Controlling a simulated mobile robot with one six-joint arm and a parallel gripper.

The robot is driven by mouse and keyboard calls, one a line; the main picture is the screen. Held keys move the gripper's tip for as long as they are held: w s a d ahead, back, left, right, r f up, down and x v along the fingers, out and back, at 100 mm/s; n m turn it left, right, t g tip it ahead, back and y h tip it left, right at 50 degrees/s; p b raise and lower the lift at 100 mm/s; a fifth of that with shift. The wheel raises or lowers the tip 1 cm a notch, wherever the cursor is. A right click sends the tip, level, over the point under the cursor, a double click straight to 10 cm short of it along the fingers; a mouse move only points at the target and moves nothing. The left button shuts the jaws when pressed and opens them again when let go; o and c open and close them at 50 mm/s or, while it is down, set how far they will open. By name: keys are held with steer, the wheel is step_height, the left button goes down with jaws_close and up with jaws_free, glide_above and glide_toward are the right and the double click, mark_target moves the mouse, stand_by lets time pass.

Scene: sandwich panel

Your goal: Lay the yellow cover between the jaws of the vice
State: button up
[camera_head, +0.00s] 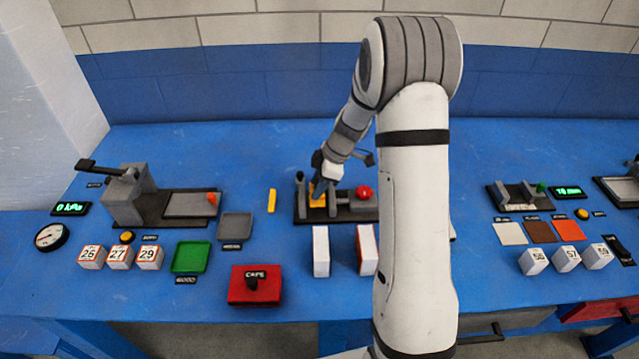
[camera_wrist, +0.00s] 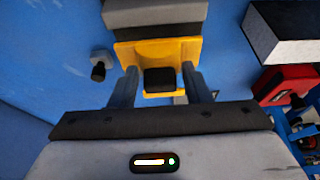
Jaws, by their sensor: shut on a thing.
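The yellow cover (camera_head: 318,201) is at the left part of the middle fixture, which looks like the vice (camera_head: 365,210), with a dark base, grey blocks and a red knob. My gripper (camera_head: 319,186) is shut on the cover from above. In the wrist view the cover (camera_wrist: 158,52) shows a wide yellow face, with a black block between my fingers. A grey block (camera_wrist: 150,12) lies just beyond the cover's edge. I cannot tell whether the cover rests on the vice or hangs slightly above it. My arm hides part of the vice's right side.
A yellow strip (camera_head: 271,201) lies left of the vice. Two white blocks (camera_head: 321,250) (camera_head: 366,249) stand in front. A red box (camera_head: 254,284) and green tray (camera_head: 190,257) are front left. A lever fixture (camera_head: 130,195) stands left; a smaller fixture (camera_head: 519,198) stands right.

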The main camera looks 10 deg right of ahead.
steer(key=shift+f+b, duration=1.5)
steer(key=shift+b, duration=0.6)
steer(key=shift+f+b, duration=0.5)
steer(key=shift+b, duration=0.95)
stand_by(0.5)
steer(key=o, duration=1.4)
steer(key=shift+o, duration=0.2)
steer(key=shift+w+r+p, duration=0.1)
steer(key=shift+r+p, duration=1.55)
steer(key=shift+r, duration=2.6)
